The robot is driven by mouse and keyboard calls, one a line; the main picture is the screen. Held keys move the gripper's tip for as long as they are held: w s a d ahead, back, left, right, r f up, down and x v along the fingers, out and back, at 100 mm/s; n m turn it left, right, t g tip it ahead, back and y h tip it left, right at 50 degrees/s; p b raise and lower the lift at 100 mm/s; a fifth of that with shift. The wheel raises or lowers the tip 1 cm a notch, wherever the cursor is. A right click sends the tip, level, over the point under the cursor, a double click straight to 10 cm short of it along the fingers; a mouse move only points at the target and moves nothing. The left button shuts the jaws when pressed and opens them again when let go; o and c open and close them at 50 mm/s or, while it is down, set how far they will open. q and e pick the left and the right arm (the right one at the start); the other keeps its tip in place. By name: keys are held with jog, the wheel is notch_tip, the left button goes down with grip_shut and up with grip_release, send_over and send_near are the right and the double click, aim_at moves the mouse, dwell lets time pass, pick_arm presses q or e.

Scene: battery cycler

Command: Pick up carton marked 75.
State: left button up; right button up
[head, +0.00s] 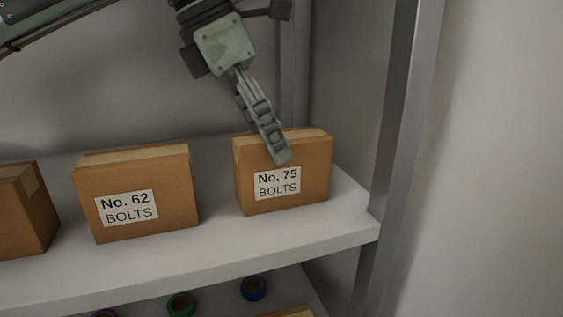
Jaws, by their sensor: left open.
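The carton marked No. 75 BOLTS (312,185) is a brown box with a white label on its front. It stands upright at the right end of the white shelf in the head view. My left gripper (282,158) reaches down from above, with a fingertip in front of the carton's upper front face, just above the label. It is open and holds nothing. Only one finger shows clearly; the other is hidden behind it. I cannot tell whether the finger touches the carton. My right gripper is out of view.
A carton marked No. 62 BOLTS (170,185) stands to the left with a gap between. Another brown carton (25,212) is cut off at the left edge. A metal post (398,120) rises at the right. Tape rolls, one green (182,304), one blue (254,288), lie below.

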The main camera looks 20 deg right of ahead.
aim_at(291, 163)
pick_arm(q)
jog(key=shift+d, duration=0.45)
jog(key=x, duration=0.5)
jog(key=shift+d+r+p, duration=0.1)
jog(key=shift+d+p, duration=0.2)
jog(key=shift+d, duration=0.05)
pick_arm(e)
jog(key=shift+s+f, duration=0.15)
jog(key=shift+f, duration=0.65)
pick_arm(q)
jog(key=shift+f+b, duration=0.3)
jog(key=shift+f, duration=0.05)
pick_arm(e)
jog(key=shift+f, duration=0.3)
pick_arm(q)
jog(key=shift+c, duration=0.3)
jog(key=c, duration=1.7)
